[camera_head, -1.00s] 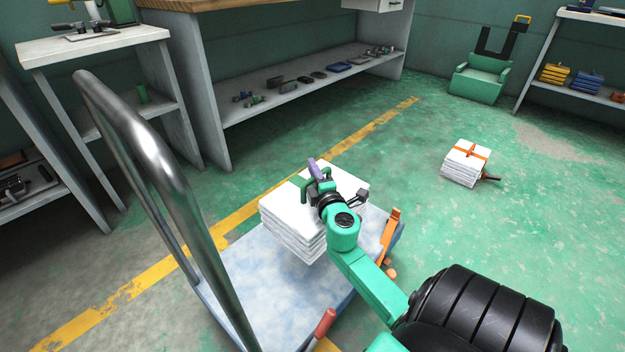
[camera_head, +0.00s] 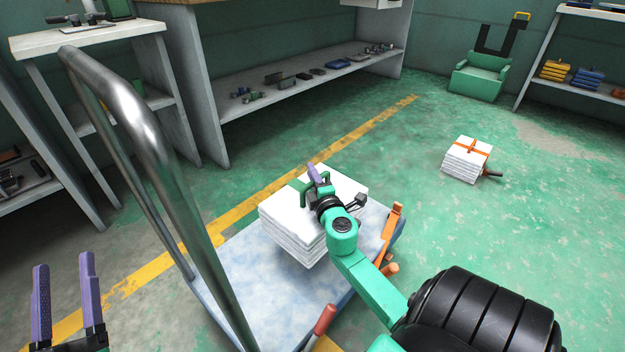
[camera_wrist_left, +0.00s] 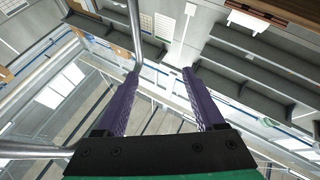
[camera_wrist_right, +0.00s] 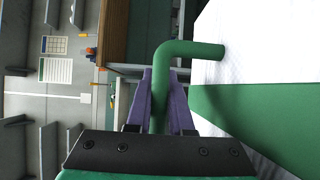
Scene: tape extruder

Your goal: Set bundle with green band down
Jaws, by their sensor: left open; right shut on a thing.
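The white bundle with the green band (camera_head: 288,229) is over the far end of the cart's blue-grey platform (camera_head: 268,285); I cannot tell whether it touches it. My right gripper (camera_head: 316,178) is shut on the bundle's green handle, which also shows between the purple fingers in the right wrist view (camera_wrist_right: 162,100). The green band (camera_wrist_right: 245,115) crosses the white stack there. My left gripper (camera_head: 66,300) is open and empty at the lower left, with both purple fingers apart in the left wrist view (camera_wrist_left: 165,95).
The cart's metal push handle (camera_head: 150,130) rises between my left gripper and the bundle. A second bundle with an orange band (camera_head: 466,160) lies on the floor at right. Shelving (camera_head: 290,85) stands behind. The green floor right of the cart is mostly clear.

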